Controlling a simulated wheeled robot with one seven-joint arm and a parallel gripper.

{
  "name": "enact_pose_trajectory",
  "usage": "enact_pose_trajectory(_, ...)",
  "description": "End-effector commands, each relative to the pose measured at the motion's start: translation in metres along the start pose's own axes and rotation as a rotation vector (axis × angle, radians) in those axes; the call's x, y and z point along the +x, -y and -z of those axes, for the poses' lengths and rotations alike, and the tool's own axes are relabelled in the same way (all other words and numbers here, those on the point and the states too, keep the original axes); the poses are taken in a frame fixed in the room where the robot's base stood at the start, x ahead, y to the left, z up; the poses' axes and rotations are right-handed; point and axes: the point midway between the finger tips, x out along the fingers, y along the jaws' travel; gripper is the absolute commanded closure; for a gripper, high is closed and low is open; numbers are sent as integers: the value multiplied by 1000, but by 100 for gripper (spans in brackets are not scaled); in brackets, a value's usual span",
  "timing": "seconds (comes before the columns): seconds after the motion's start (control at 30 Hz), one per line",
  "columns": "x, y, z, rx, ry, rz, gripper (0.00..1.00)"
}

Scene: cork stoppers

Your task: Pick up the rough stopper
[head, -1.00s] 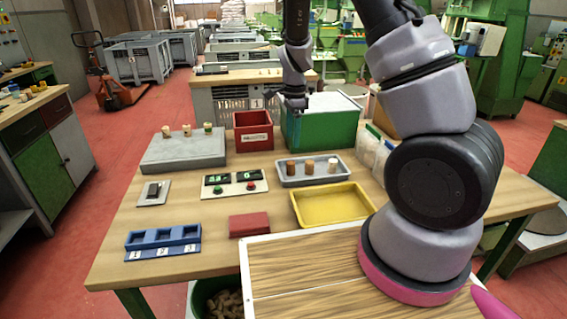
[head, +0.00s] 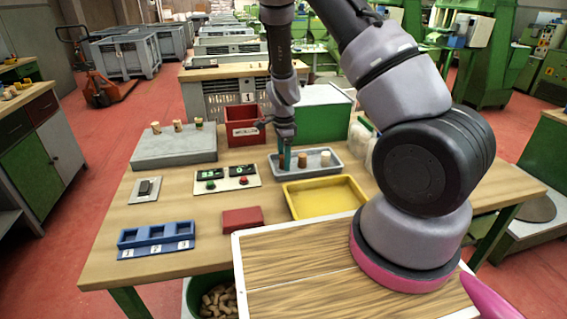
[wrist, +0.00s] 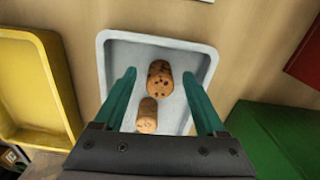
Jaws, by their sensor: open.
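The rough stopper (wrist: 160,78), brown cork with dark pits, stands in the grey tray (wrist: 113,50). In the wrist view it lies between the tips of my open gripper (wrist: 160,74), with a gap on both sides. A smoother brown stopper (wrist: 147,116) stands close below it in that view. In the head view my gripper (head: 286,158) is over the left end of the tray (head: 312,172) and largely hides the rough stopper. The smoother stopper (head: 302,160) and a white stopper (head: 326,158) stand to its right. The white one is hidden in the wrist view.
A yellow tray (head: 325,197) lies in front of the grey tray. A green box (head: 325,118) and a red bin (head: 243,134) stand behind. A grey block (head: 174,150) with several stoppers, a button panel (head: 226,180) and a blue three-slot holder (head: 157,240) are to the left.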

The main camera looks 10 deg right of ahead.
Motion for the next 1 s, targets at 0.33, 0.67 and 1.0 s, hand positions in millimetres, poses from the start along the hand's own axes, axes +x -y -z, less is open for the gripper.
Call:
enact_pose_trajectory(0.33,1,0,0,-1,0,1,73)
enact_pose_trajectory(0.67,0,0,0,-1,0,1,100)
enact_pose_trajectory(1.0,-50,1,-1,-4,1,5,100)
